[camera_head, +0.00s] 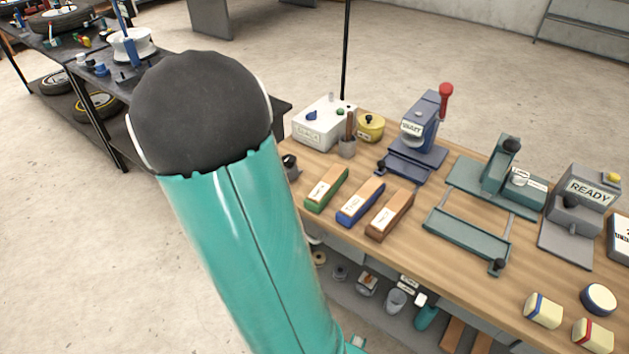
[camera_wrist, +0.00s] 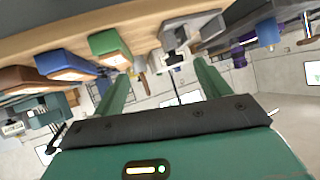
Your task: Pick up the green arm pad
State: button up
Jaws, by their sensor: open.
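The green arm pad (camera_head: 324,190) is a long block with a pale label on top. It lies on the wooden bench, leftmost in a row with a blue pad (camera_head: 360,204) and a brown pad (camera_head: 390,215). The green pad also shows in the wrist view (camera_wrist: 108,45), upper left of centre, beyond my left-hand finger. My gripper (camera_wrist: 161,68) is open and empty, its two green fingers apart from the pad. In the head view my arm covers the left side, and I cannot make out the gripper there.
The wooden bench (camera_head: 460,272) also holds a white box (camera_head: 322,125), a yellow pot (camera_head: 370,127), a blue press (camera_head: 418,135) with a red knob and a green fixture (camera_head: 466,235). Shelving below the bench holds small parts. A dark rack with wheels stands at the left.

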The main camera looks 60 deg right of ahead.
jog(key=s+d+f+m+g+h, duration=0.2)
jog(key=s+d+g, duration=0.15)
jog(key=s, duration=0.35)
send_near(326, 183)
jog(key=x, duration=0.3)
jog(key=shift+s+d, duration=0.1)
jog(key=shift+d, duration=0.15)
jog(key=shift+x, duration=2.8)
jog(key=shift+f, duration=0.1)
jog(key=shift+c, duration=0.2)
jog(key=c, duration=1.1)
jog(key=shift+r, duration=0.2)
